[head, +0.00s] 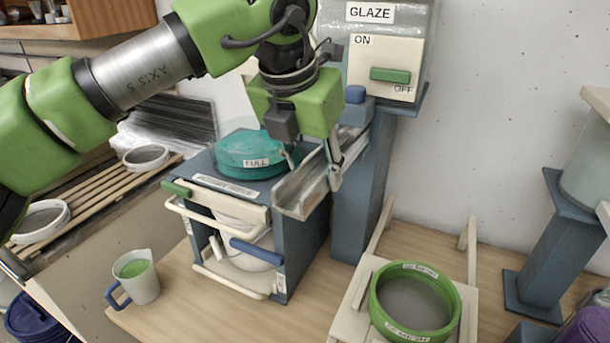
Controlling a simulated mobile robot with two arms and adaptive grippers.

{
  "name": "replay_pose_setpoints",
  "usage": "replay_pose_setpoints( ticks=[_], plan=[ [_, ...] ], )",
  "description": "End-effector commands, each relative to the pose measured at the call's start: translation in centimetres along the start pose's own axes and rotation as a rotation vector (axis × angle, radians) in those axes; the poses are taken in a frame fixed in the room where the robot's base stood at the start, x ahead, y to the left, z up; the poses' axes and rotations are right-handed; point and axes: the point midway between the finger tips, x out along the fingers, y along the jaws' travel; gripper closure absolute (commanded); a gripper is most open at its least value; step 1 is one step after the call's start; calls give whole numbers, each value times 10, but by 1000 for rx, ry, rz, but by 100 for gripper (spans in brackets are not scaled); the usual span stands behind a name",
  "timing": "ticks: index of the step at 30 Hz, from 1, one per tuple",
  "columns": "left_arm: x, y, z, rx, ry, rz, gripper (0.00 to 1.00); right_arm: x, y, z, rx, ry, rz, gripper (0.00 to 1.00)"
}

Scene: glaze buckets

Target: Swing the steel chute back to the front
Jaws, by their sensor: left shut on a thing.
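The steel chute (297,198) is a grey open channel. It slopes from the blue stand below the GLAZE tank (387,35) toward the front left, and its low end hangs over the right edge of the blue cabinet (304,240). My left gripper (314,172) points down over the chute and is shut on it, with one fingertip on the chute's near right side. My right gripper is not in view.
A teal lid marked FULL (250,152) sits on the cabinet, close left of the chute. A green-rimmed sieve (454,318) rests on a pale frame at front right. A mug (139,280) stands at left. The bench front between mug and sieve is clear.

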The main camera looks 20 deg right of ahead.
Motion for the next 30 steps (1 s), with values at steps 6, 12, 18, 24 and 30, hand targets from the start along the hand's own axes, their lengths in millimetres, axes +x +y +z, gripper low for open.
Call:
replay_pose_setpoints(
  ticks=[6,12,18,24,30],
  plan=[
    [0,-3,3,-40,-6,15,100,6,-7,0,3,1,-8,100],
    [-1,-3,4,-50,-7,17,100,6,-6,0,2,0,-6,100],
    [-1,-3,4,-50,-7,17,100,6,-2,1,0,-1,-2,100],
    [-1,-3,3,-50,-6,17,47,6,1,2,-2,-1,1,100],
    [0,-3,3,-49,-4,18,47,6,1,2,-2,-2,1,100]
  ],
)
